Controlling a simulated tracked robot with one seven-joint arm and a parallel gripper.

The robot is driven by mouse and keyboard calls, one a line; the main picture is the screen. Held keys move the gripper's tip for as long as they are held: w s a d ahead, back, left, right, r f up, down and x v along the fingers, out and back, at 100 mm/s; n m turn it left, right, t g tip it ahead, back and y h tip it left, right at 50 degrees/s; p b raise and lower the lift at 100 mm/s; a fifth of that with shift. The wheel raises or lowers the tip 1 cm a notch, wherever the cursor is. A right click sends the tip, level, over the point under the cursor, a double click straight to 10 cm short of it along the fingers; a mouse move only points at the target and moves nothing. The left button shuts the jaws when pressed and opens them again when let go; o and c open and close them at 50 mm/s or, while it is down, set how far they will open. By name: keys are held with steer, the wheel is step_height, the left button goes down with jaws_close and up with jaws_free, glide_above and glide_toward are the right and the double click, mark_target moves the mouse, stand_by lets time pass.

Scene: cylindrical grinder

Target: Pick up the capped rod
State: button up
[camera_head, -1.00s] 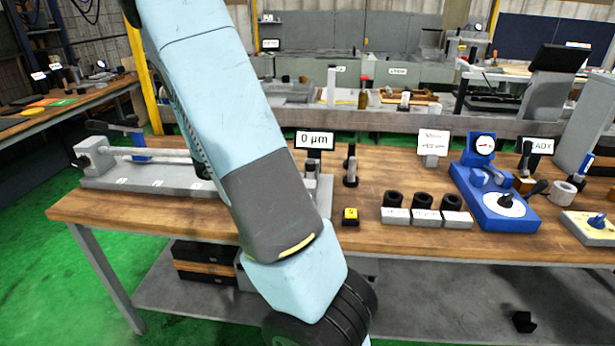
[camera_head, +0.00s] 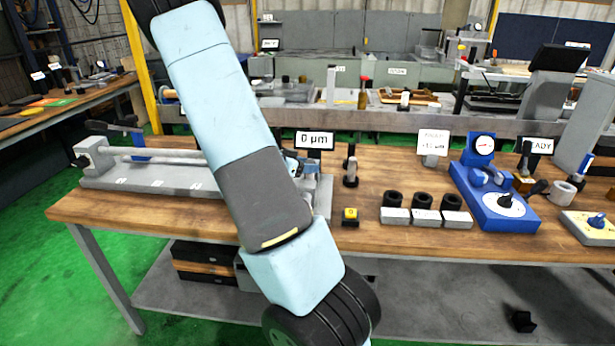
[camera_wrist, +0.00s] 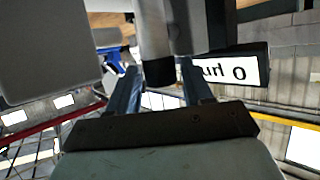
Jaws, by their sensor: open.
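In the wrist view, which is upside down, a grey rod with a black cap (camera_wrist: 157,68) stands in line with the space between my two fingers. I cannot tell whether they touch it. My gripper (camera_wrist: 157,88) is open, its two blue-grey fingers apart. In the head view my arm hides most of the gripper; a small blue and dark part shows beside the forearm, below the "0 µm" sign (camera_head: 314,139). Upright dark-topped metal posts (camera_head: 350,174) stand just right of that sign. I cannot tell for sure which one the wrist view shows.
A long grey fixture with a horizontal bar (camera_head: 150,184) lies on the wooden bench (camera_head: 375,215) at left. A large grey surface (camera_wrist: 45,50) is close in the wrist view.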

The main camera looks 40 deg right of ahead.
steer(key=shift+d, duration=0.2)
steer(key=shift+c, duration=0.4)
jaws_close()
